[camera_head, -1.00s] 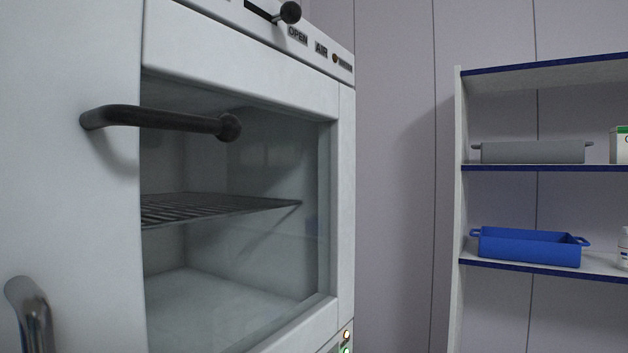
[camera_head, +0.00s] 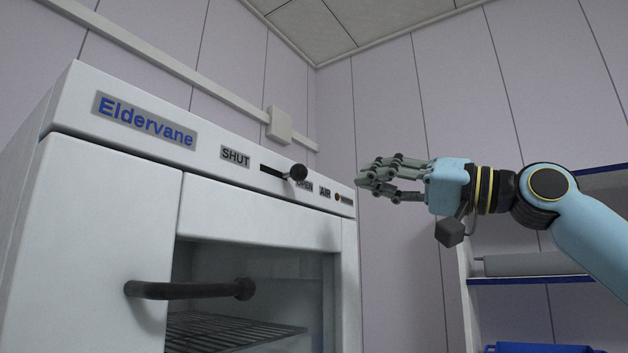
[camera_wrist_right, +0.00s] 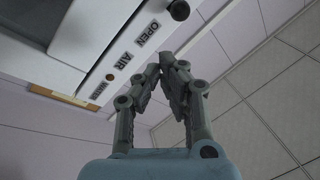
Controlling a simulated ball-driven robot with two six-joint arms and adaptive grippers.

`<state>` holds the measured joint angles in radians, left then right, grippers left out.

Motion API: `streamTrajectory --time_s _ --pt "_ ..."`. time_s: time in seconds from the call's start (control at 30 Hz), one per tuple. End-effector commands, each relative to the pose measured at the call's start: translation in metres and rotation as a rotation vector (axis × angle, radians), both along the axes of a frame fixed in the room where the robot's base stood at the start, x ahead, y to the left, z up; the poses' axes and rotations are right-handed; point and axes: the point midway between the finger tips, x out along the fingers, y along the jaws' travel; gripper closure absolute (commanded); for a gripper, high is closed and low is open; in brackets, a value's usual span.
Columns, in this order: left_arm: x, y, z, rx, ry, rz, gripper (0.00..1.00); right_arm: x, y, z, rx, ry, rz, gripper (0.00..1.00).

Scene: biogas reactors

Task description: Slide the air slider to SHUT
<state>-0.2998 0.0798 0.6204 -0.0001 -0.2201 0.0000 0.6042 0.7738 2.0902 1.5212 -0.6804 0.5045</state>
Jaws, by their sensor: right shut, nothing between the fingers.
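The air slider's round black knob (camera_head: 298,172) stands out of a dark slot (camera_head: 272,170) on the top panel of the white cabinet. It sits at the right end of the slot, by the OPEN label (camera_head: 304,187); the SHUT label (camera_head: 235,156) is to the left. The knob also shows at the top of the right wrist view (camera_wrist_right: 179,10). My right gripper (camera_head: 362,178) is shut and empty, to the right of the knob and apart from it. In the wrist view its fingertips (camera_wrist_right: 167,58) meet below the knob and panel. My left gripper is not in view.
The cabinet door has a dark bar handle (camera_head: 190,290) and a window with a wire rack (camera_head: 230,335) behind it. A shelf unit (camera_head: 530,281) with a grey tray (camera_head: 530,263) and a blue tray (camera_head: 540,348) stands at the right. Free air lies between gripper and panel.

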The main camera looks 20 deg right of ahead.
Motion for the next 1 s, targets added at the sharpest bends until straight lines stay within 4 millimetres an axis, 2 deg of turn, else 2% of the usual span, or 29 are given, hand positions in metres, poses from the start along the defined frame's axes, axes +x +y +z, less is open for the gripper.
streamTrajectory --time_s 0.03,0.17,0.67,1.0 --pt "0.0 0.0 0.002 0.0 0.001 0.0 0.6 -0.005 -0.003 0.018 -0.016 -0.035 -0.009 1.0" --pt "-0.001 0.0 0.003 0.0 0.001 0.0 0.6 -0.009 -0.006 0.039 -0.028 -0.075 -0.021 1.0" --pt "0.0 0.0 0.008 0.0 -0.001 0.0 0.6 -0.005 -0.002 0.045 -0.023 -0.081 -0.021 1.0" --pt "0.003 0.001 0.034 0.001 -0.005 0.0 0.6 0.029 0.033 0.062 -0.017 -0.08 -0.017 1.0"
